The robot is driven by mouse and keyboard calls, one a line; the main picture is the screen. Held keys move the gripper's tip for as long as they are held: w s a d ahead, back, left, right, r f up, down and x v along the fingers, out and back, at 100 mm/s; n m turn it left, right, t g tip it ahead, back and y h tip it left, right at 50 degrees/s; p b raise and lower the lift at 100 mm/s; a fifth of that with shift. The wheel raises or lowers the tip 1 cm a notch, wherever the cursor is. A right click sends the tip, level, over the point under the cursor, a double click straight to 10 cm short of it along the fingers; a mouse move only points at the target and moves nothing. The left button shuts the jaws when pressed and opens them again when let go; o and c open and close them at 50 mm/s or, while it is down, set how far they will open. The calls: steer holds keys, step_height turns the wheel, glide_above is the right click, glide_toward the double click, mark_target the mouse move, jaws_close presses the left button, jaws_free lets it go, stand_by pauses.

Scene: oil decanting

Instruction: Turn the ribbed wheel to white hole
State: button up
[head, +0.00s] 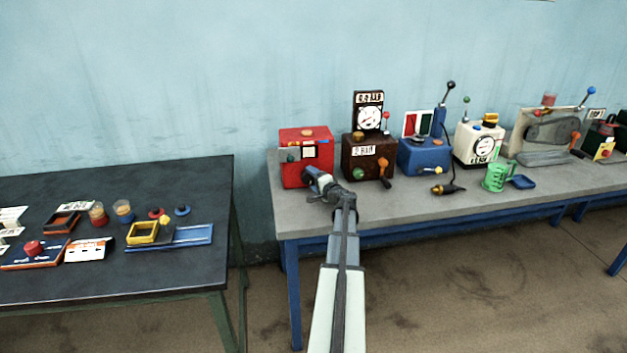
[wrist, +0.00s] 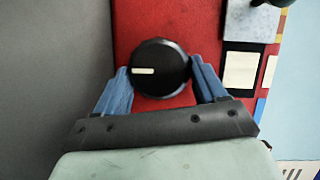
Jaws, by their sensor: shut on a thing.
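A red box (head: 307,142) stands at the left end of the grey bench. In the wrist view, a round black wheel (wrist: 158,68) sits on the box's red face. A short white mark on the wheel points left. Ribs on its rim are too small to tell. My gripper (wrist: 161,76) has one blue finger on each side of the wheel and is shut on it. In the head view, my gripper (head: 316,181) is low at the box's front right and hides the wheel. A white square (wrist: 241,70) lies right of the wheel; I cannot tell whether it is a hole.
A dark brown machine (head: 360,158) stands close to the right of the red box, with an orange handle (head: 384,170). More machines line the grey bench (head: 420,205). A dark table (head: 100,280) with small trays and jars is at the left. A gap separates the two.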

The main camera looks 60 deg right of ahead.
steer(key=o, duration=1)
steer(key=shift+o, duration=0.2)
steer(key=v, duration=1.3)
steer(key=shift+s+a, duration=0.15)
steer(key=shift+s, duration=0.25)
steer(key=shift+w+r, duration=0.1)
